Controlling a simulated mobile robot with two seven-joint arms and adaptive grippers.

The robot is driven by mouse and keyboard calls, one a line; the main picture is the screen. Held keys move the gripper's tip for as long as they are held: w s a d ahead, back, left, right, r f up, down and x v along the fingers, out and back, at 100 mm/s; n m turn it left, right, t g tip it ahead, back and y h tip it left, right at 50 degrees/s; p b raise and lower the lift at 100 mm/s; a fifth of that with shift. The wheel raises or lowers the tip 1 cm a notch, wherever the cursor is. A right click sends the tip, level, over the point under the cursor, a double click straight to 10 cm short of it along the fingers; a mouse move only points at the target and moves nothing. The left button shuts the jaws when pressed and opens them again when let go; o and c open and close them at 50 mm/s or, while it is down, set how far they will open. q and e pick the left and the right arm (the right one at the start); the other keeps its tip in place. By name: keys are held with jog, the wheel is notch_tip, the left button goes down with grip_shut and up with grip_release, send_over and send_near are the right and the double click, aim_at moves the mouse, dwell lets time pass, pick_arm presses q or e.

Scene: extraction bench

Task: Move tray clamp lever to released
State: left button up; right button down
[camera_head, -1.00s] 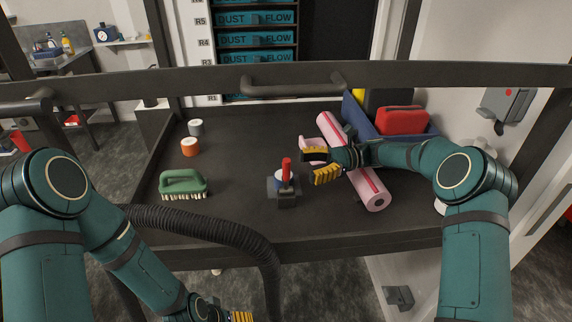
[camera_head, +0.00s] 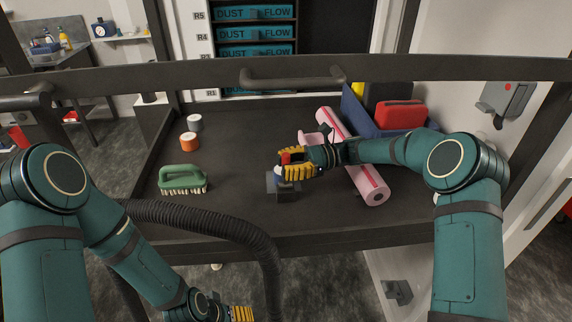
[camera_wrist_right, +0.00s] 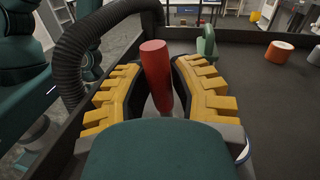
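The tray clamp (camera_head: 272,187) is a small grey block on the dark bench tray, with an upright red-handled lever (camera_head: 286,158). My right gripper (camera_head: 286,166) is at the lever, its yellow fingers on either side of the red handle. The fingers look apart, and a firm grip is not visible. The fingers hide much of the lever's lower part in the head view. My left gripper (camera_head: 240,313) is low at the bottom edge, mostly cut off.
A green brush (camera_head: 182,178), an orange roll (camera_head: 188,144) and a grey roll (camera_head: 194,122) lie left on the tray. A pink roll (camera_head: 368,180) lies under my right forearm. A blue bin (camera_head: 357,112) with a red case (camera_head: 400,113) stands behind. A black hose (camera_head: 220,222) crosses the front.

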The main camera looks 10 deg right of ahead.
jog(key=shift+s+n, duration=0.15)
jog(key=shift+n, duration=0.15)
jog(key=shift+s+f+n+t+h+b, duration=0.2)
jog(key=shift+s+f+n+b, duration=0.15)
jog(key=shift+s+n+b, duration=0.5)
jog(key=shift+s+f+n+t+h+b, duration=0.1)
jog(key=shift+s+f+n+h+b, duration=0.25)
jog(key=shift+n, duration=0.8)
jog(key=shift+s+f+n+t+h+b, duration=0.1)
jog(key=shift+s+f+n+b, duration=0.2)
jog(key=shift+s+n+b, duration=0.6)
jog(key=shift+w, duration=0.1)
jog(key=c, duration=0.7)
grip_release()
jog(key=shift+c, duration=0.2)
jog(key=v, duration=1.2)
